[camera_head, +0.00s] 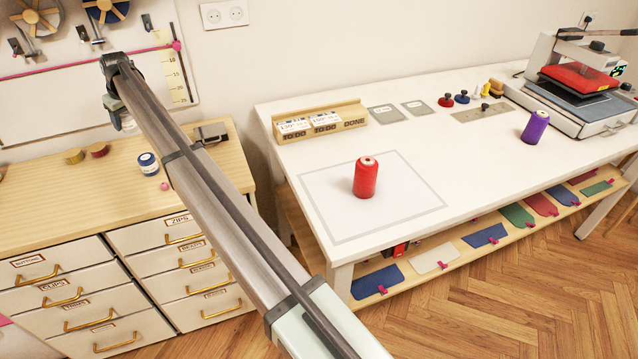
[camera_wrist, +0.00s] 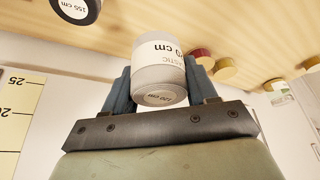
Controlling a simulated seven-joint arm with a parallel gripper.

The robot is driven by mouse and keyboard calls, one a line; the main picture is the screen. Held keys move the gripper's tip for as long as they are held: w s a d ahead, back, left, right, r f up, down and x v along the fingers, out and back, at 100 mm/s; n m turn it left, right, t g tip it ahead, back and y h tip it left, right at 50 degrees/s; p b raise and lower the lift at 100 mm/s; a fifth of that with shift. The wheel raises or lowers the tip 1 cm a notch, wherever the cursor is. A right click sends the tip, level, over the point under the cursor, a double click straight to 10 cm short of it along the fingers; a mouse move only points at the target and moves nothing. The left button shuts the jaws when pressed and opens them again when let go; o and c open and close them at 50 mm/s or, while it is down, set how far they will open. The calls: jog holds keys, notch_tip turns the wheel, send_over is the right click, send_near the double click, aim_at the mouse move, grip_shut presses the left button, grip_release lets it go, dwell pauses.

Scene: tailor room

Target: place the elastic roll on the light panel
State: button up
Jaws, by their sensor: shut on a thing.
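My gripper (camera_head: 117,105) is over the wooden cabinet top at the left of the head view. In the wrist view my gripper (camera_wrist: 160,82) is shut on the elastic roll (camera_wrist: 160,52), a pale grey-white roll with a printed label, between its two blue-grey fingers. The elastic roll (camera_head: 126,121) shows small and partly hidden below my gripper in the head view. The light panel, which I take to be the pale outlined square (camera_head: 325,208), lies flat on the white table. A red thread spool (camera_head: 366,178) stands upright on it.
A navy roll (camera_head: 148,164) and two small discs (camera_head: 86,153) sit on the cabinet top (camera_head: 45,195). The white table (camera_head: 450,160) holds a wooden card rack (camera_head: 320,121), a purple spool (camera_head: 535,127) and a press (camera_head: 580,85). The panel is bare around the red spool.

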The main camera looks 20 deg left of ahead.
jog(key=w+d+r+m, duration=0.1)
jog(key=w+d, duration=0.7)
jog(key=w, duration=0.6)
jog(key=w+d+r+m+t, duration=0.1)
jog(key=w+d, duration=0.6)
jog(key=d, duration=0.4)
jog(key=w+d+r+m+h, duration=0.1)
jog(key=w+d+r+m, duration=0.1)
jog(key=w+d, duration=0.75)
jog(key=w+d+r+m+t, duration=0.1)
jog(key=w+d, duration=0.5)
jog(key=d, duration=0.6)
jog(key=d+m, duration=0.3)
jog(key=d, duration=2.2)
jog(key=s+d+f, duration=0.3)
jog(key=s+d, duration=0.8)
jog(key=s, duration=0.4)
jog(key=shift+n, duration=0.4)
jog(key=shift+w+d+f, duration=0.1)
jog(key=shift+f, duration=4.8)
jog(key=shift+f, duration=0.15)
